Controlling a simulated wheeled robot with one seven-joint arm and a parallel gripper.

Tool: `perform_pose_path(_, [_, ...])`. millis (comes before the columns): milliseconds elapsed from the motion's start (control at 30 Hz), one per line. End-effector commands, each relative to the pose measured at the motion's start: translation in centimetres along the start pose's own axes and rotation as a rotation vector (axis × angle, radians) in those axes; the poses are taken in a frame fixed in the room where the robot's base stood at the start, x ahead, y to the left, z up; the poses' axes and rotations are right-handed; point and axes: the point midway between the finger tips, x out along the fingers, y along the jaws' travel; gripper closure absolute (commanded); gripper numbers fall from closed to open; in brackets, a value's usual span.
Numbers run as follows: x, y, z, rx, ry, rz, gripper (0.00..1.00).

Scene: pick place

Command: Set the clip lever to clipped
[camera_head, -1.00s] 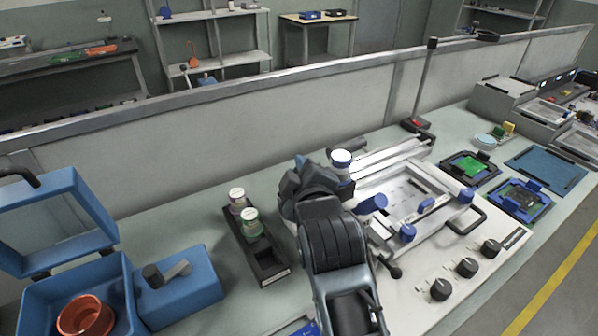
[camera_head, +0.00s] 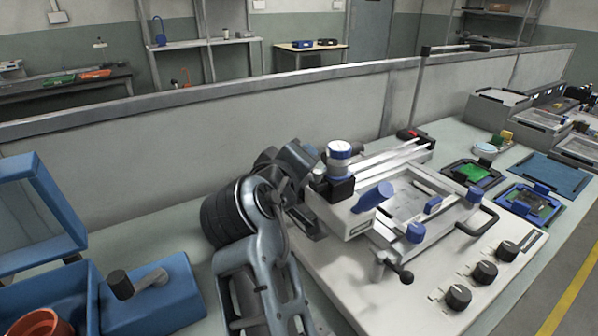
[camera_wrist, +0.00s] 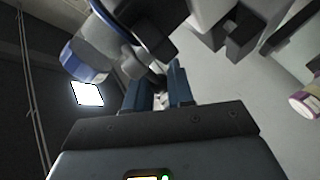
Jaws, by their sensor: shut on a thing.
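The machine (camera_head: 345,285) is a white bench unit with a raised frame, blue knobs and rails. At its rear left corner a blue-and-white cap (camera_head: 340,150) stands on a black block; the cap also shows at upper left in the wrist view (camera_wrist: 85,62). My gripper (camera_wrist: 157,82) is beside this corner, and its fingertips are mostly hidden by my arm in the head view. In the wrist view its two blue-grey fingers close on a small dark part, which appears to be the clip lever (camera_wrist: 157,76). Most of the lever is hidden, so its setting cannot be told.
A pink-and-white jar (camera_wrist: 304,105) shows in the wrist view. Black knobs (camera_head: 485,271) line the machine's front. A low partition (camera_head: 330,110) runs behind.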

Motion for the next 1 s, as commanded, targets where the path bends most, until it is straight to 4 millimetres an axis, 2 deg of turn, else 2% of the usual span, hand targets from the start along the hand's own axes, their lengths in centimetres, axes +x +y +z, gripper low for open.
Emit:
perform_pose_path(567, [0.20,-0.01,0.22,0.007,-0.039,0.020,1.00])
perform_pose_path(600, [0.20,-0.01,0.22,0.007,-0.039,0.020,0.77])
perform_pose_path(833, [0.18,0.02,0.16,0.007,-0.037,0.020,0.55])
perform_pose_path(1000, [0.16,0.04,0.12,0.008,-0.036,0.020,0.55])
